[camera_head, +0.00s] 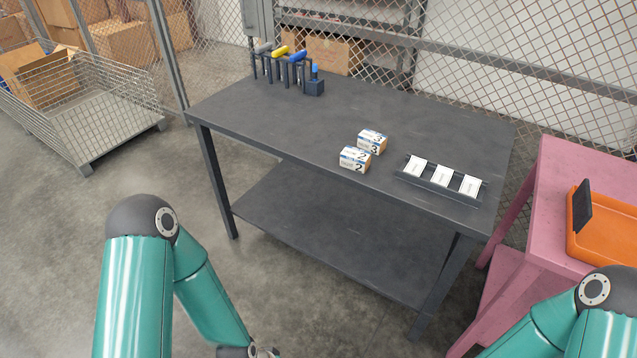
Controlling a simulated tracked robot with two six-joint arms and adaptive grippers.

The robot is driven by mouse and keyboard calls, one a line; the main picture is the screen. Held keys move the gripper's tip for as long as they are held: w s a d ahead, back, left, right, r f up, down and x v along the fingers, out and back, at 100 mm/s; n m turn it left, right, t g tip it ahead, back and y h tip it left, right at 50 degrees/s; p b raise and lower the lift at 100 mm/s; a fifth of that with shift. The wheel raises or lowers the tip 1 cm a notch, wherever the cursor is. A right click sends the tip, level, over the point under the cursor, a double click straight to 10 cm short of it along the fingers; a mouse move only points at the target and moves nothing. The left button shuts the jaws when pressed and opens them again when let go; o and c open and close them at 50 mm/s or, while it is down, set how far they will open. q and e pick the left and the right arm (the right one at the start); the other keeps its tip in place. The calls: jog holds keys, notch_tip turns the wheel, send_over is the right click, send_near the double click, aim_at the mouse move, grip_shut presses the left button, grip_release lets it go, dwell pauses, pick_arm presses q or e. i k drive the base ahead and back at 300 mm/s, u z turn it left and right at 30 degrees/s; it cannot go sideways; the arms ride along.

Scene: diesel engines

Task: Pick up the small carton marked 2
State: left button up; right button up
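The small carton marked 2 (355,160) stands on the dark grey table (270,126) near its front edge, right of the middle. It is white and tan with a blue band, and a 2 shows on its faces. A similar carton marked 3 (372,141) stands just behind it and slightly right. My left arm comes in at the lower left, well short of the table; its gripper is cut off by the bottom edge. My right arm shows at the lower right, and its gripper is out of the frame.
A dark rack with white cards (441,177) sits right of the cartons. A tool holder with coloured handles (284,66) stands at the table's back left. A pink table (567,190) with an orange tray (600,245) is at the right. A wire basket (95,113) stands at the left.

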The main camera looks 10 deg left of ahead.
aim_at(353, 158)
jog(key=z, duration=1.25)
jog(key=k, duration=0.1)
jog(key=u, duration=2.2)
jog(key=i, duration=1.35)
jog(key=z, duration=0.65)
